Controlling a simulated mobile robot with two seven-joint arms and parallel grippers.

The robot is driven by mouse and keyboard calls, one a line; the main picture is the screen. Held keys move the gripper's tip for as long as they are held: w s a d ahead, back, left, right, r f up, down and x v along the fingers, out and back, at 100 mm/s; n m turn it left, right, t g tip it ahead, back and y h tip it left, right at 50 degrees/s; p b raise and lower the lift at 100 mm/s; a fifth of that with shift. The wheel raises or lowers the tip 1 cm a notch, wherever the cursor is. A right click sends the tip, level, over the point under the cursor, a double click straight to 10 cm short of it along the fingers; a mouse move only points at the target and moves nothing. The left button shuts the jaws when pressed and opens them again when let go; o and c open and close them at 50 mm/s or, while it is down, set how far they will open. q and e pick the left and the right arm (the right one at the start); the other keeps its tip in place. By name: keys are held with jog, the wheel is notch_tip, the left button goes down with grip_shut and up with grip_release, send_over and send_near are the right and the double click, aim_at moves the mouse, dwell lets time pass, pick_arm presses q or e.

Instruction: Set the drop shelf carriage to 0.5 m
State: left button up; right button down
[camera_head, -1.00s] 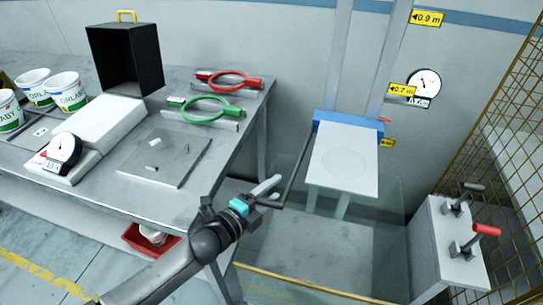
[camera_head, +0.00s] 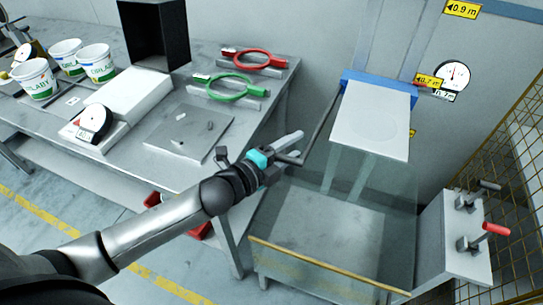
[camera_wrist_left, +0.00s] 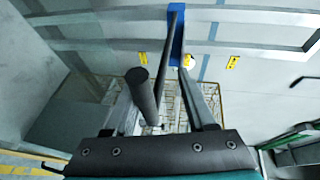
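The drop shelf carriage is a blue crossbar (camera_head: 378,86) with a white shelf plate (camera_head: 371,122), on upright rails by the back wall. Its right end is a little below the yellow 0.7 m label (camera_head: 428,80). A lower yellow label (camera_head: 412,133) is mostly hidden behind the plate. A dark rod (camera_head: 320,118) runs from the carriage's left end down to a handle (camera_wrist_left: 137,80). My left gripper (camera_head: 290,148) is shut on this handle, beside the shelf's left side. The wrist view shows the handle and rod between the fingers. My right gripper is not in view.
A dial (camera_head: 455,76) hangs right of the rails; its small readout is hard to read. A grey box with levers (camera_head: 465,235) stands at the right by a mesh fence (camera_head: 520,130). A workbench (camera_head: 75,128) with several objects fills the left. Glass-like panels surround the space below the shelf.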

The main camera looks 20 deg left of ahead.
aim_at(279, 157)
pick_arm(q)
jog(key=shift+s, duration=0.1)
jog(key=shift+p+v, duration=0.6)
jog(key=shift+v, duration=1.5)
jog(key=p+v, duration=0.3)
jog(key=v, duration=1)
jog(key=shift+r, duration=0.15)
